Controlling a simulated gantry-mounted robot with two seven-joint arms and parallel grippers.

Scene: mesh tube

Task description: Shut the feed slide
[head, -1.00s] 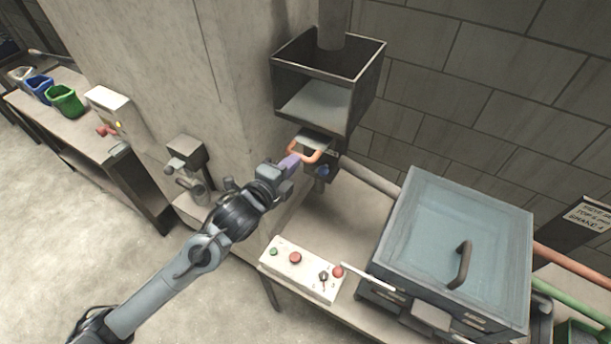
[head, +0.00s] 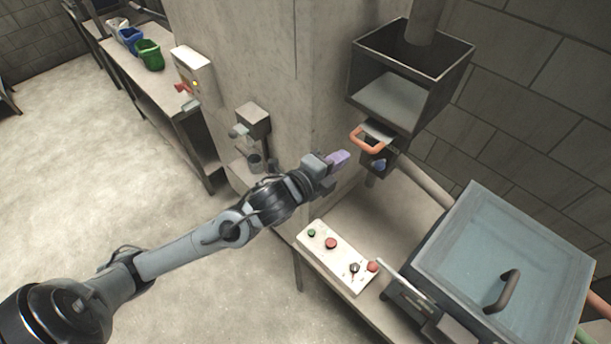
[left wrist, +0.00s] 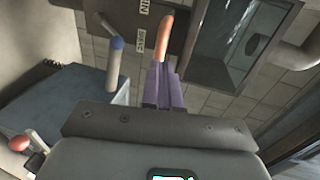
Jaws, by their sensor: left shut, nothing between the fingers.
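The feed slide has an orange loop handle (head: 366,141) and a grey plate (head: 379,132), and sits under the open-topped feed hopper (head: 392,98). Part of the plate shows outside the hopper. My left gripper (head: 341,157) has purple fingers and is shut and empty. Its tips are just left of and below the handle in the head view, with a small gap between. In the left wrist view the orange handle (left wrist: 164,36) appears straight beyond the shut fingers (left wrist: 162,88), which hide part of it. My right gripper is not in view.
A white control box (head: 337,256) with buttons lies on the bench below. A lidded blue-grey box (head: 500,262) stands at right. A concrete pillar (head: 270,70) rises behind my left arm, with a small fixture (head: 253,121) on it.

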